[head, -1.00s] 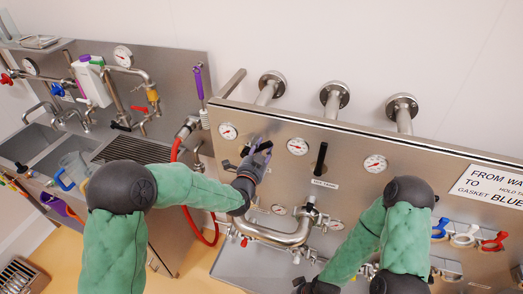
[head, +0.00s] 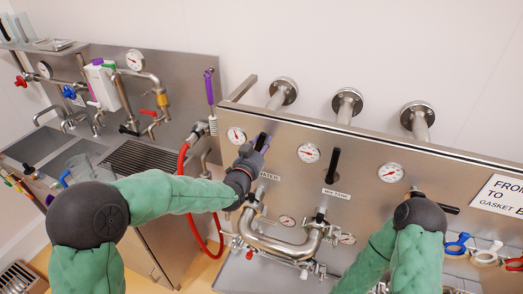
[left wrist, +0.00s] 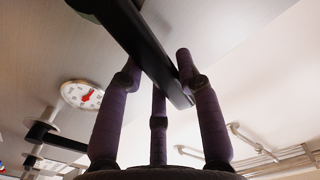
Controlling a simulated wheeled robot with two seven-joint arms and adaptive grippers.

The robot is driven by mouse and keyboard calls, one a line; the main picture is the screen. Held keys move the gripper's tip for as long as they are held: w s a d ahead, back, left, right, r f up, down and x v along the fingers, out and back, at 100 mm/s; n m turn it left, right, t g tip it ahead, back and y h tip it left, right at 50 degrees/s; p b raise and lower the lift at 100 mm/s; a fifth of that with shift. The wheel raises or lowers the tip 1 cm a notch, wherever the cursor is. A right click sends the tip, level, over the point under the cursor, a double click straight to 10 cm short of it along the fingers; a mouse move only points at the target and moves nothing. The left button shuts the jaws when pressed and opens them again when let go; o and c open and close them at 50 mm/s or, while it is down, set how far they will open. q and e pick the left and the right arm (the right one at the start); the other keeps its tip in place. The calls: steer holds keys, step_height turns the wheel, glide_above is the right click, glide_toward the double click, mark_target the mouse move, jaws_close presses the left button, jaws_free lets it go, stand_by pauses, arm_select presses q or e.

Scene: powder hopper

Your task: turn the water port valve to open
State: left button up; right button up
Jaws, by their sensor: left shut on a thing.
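The water port valve has a black lever handle (left wrist: 150,50), seen close in the left wrist view. It runs diagonally between the purple fingers. My left gripper (head: 262,142) is shut on this handle at the left of the steel panel (head: 365,150), above a partly covered label (head: 268,176). In the head view the gripper hides most of the handle, so its exact angle is hard to tell there. My right gripper is out of view; only its green arm and black joint show in front of the panel's right part.
An upright black lever (head: 332,165) stands on the middle valve. Another black handle (head: 450,210) lies nearly level, partly behind my right arm. Pressure gauges (head: 309,152) line the panel. A curved steel pipe (head: 280,245) and a red hose (head: 183,160) lie below and left.

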arm_select(q)
steer(key=shift+w+a+r+n, duration=0.2)
steer(key=shift+a+r+n, duration=0.15)
steer(key=shift+r, duration=0.25)
steer(key=a+n+b, duration=0.1)
steer(key=b, duration=0.1)
steer(key=a+n+b, duration=0.1)
steer(key=shift+w+n+b, duration=0.3)
steer(key=shift+n+b, duration=0.05)
steer(key=o, duration=0.9)
steer(key=shift+d+p, duration=0.1)
steer(key=shift+p, duration=0.2)
steer(key=shift+o, duration=0.2)
steer(key=shift+f, duration=0.1)
steer(key=shift+s+f, duration=0.1)
steer(key=shift+f, duration=0.05)
